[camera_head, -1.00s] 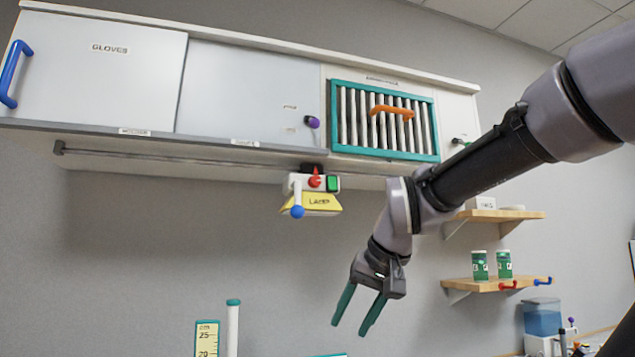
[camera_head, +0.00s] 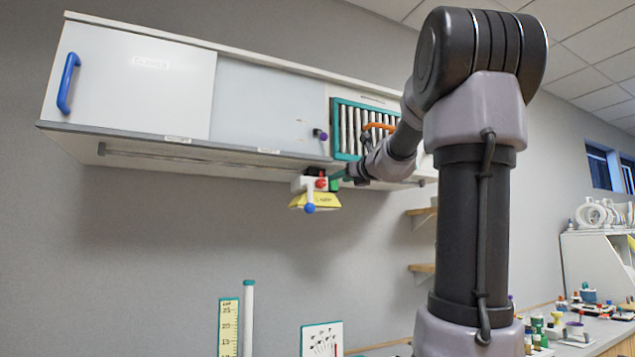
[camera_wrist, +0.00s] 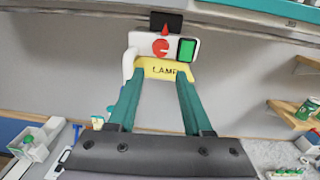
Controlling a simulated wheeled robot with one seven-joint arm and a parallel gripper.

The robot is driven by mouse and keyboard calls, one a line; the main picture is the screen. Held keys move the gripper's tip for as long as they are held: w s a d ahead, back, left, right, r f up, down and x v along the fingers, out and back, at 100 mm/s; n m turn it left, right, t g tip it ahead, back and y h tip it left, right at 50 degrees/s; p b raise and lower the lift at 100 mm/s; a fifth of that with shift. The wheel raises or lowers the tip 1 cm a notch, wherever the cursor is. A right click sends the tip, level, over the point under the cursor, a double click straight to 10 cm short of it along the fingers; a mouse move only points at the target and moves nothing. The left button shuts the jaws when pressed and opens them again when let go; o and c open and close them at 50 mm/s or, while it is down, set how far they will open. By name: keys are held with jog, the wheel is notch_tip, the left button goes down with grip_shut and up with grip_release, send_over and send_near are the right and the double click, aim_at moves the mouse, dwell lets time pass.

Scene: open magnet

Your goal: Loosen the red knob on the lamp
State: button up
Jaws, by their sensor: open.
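The lamp (camera_head: 298,186) hangs under the wall cabinet, with a white body, a yellow shade (camera_head: 326,201) and a blue-tipped white lever (camera_head: 310,208). The red knob (camera_head: 321,183) is on its front. In the wrist view, the red knob (camera_wrist: 160,47) sits left of a green block (camera_wrist: 186,49), above the LAMP label. My gripper (camera_wrist: 160,76) is open and empty. Its teal fingers point toward the lamp, their tips below the knob in the picture, one toward each side. In the head view my gripper (camera_head: 342,176) is just right of the lamp, partly hidden by my arm.
The cabinet (camera_head: 135,85) with a blue handle and purple knob is right above. A teal-framed grille (camera_head: 341,130) is behind my arm. Wooden shelves (camera_head: 421,212) are to the right. The wall left of the lamp is clear.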

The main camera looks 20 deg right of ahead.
aim_at(323, 184)
jog(key=w, duration=1)
jog(key=shift+w+a, duration=0.35)
jog(key=shift+c, duration=0.3)
grip_shut()
